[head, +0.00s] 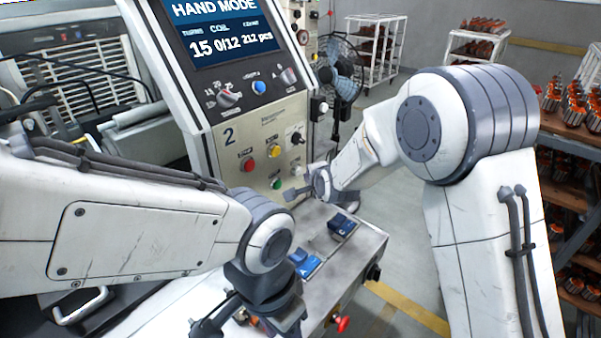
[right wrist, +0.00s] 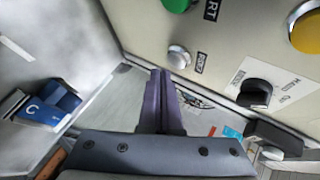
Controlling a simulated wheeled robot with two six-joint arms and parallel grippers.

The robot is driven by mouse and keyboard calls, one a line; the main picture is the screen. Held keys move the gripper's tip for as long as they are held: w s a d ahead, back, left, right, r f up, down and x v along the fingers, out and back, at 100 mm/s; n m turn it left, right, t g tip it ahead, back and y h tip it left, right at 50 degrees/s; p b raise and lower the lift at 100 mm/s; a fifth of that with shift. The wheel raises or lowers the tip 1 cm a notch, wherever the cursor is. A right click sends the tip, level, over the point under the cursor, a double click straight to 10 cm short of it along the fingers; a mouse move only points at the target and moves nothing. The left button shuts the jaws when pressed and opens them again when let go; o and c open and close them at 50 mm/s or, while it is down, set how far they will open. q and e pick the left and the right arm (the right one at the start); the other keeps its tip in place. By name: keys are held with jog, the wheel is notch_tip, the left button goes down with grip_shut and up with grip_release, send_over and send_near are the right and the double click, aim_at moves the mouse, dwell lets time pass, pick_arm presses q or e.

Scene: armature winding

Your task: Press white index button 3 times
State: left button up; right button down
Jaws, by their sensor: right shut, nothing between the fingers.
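The white index button (right wrist: 179,57) is a pale round button in a metal ring on the beige panel (right wrist: 225,40). In the head view the white button (head: 296,169) sits right of the green button (head: 276,183). My right gripper (head: 290,195) is shut and empty, low in front of the panel. In the right wrist view its fingertips (right wrist: 160,72) appear just below and left of the white button; a gap shows between them in the picture, and I see no contact. My left gripper (head: 262,312) points down at the bottom of the head view; its fingertips are unclear.
A red button (head: 248,164), a yellow button (head: 274,150) and a black knob (head: 297,138) share the panel. The screen (head: 222,30) reads HAND MODE. Racks of copper-wound armatures (head: 580,100) stand at the right.

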jog(key=shift+w+a, duration=0.15)
dwell(0.7)
jog(key=shift+w+a, duration=0.2)
jog(key=shift+w+a, duration=0.25)
jog(key=shift+a, duration=0.15)
dwell(0.8)
jog(key=shift+s+d+b, duration=0.5)
jog(key=shift+d+b, duration=0.2)
jog(key=shift+b, duration=0.25)
